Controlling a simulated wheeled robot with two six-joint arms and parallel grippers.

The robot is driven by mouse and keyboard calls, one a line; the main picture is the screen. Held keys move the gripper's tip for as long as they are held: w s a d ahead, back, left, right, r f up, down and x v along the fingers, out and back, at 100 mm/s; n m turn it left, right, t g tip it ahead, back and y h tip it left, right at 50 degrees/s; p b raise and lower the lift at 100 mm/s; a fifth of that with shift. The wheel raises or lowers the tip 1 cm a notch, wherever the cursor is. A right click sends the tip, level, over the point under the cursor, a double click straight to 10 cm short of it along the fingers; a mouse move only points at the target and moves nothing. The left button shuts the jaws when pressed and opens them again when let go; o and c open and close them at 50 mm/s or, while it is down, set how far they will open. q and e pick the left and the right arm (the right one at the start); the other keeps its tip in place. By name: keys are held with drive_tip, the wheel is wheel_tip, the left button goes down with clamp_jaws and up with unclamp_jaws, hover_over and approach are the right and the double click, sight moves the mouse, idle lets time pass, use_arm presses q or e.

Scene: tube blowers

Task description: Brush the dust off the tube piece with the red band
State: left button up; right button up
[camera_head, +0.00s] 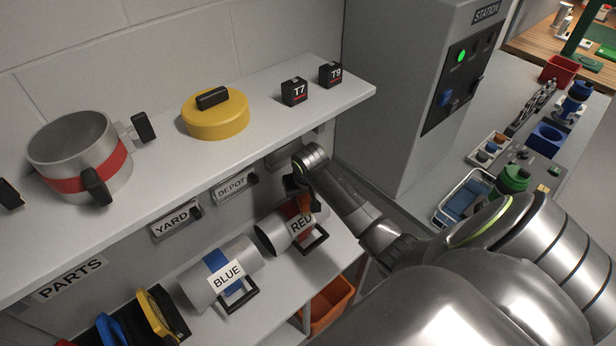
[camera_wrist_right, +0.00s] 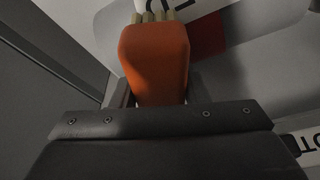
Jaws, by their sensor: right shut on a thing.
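The tube piece with the red band (camera_head: 272,236) lies on its side on the lower shelf, with a white RED label and a black handle at its front. In the right wrist view its red band (camera_wrist_right: 207,36) and part of the label show behind the brush. My right gripper (camera_head: 297,188) is above the tube's far right part, shut on a brush with an orange handle (camera_wrist_right: 155,65). The pale bristles (camera_wrist_right: 155,17) point at the tube by the label; I cannot tell if they touch it. Dust cannot be made out. My left gripper is not in view.
A tube piece with a blue band (camera_head: 205,287) lies to the left on the lower shelf (camera_head: 275,290). The upper shelf (camera_head: 255,100) overhangs behind, carrying a red-banded pot (camera_head: 62,150), a yellow lid (camera_head: 215,120) and two black blocks. A grey station cabinet (camera_head: 400,90) stands at right.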

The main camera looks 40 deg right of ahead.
drive_tip(key=shift+s+a, duration=0.15)
drive_tip(key=shift+a, duration=1)
drive_tip(key=shift+d, duration=0.1)
drive_tip(key=shift+r, duration=2.95)
